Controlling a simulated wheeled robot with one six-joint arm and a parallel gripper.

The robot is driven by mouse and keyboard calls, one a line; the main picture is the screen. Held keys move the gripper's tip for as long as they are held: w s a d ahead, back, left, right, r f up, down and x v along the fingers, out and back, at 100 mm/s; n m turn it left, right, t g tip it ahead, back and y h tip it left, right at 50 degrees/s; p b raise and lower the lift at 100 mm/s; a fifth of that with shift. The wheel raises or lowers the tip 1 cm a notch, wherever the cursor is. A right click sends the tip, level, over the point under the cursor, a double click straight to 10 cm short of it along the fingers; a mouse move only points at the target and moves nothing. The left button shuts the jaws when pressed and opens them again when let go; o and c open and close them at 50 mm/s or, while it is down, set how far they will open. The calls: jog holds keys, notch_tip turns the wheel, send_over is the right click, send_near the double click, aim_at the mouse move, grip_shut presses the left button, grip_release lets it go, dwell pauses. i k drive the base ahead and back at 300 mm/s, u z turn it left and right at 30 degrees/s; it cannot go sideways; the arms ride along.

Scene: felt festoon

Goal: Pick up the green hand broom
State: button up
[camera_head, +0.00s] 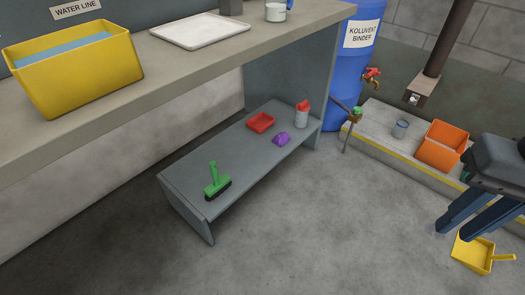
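The green hand broom (215,181) stands on the near left end of a low grey bench (183,182). Its dark bristles rest on the bench top and its green handle points up. My gripper (444,246) is at the far right of the view, well to the right of the bench and apart from the broom. Its two dark blue fingers are spread with a gap between them and nothing held.
A red tray (261,122), a purple object (282,139) and a red-topped bottle (302,116) share the bench. A counter (190,60) overhangs behind it. A yellow dustpan (473,254) lies near my fingers. Floor between bench and gripper is clear.

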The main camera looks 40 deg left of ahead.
aim_at(221, 185)
jog(key=u, duration=0.1)
jog(key=i, duration=1.15)
jog(key=u, duration=0.05)
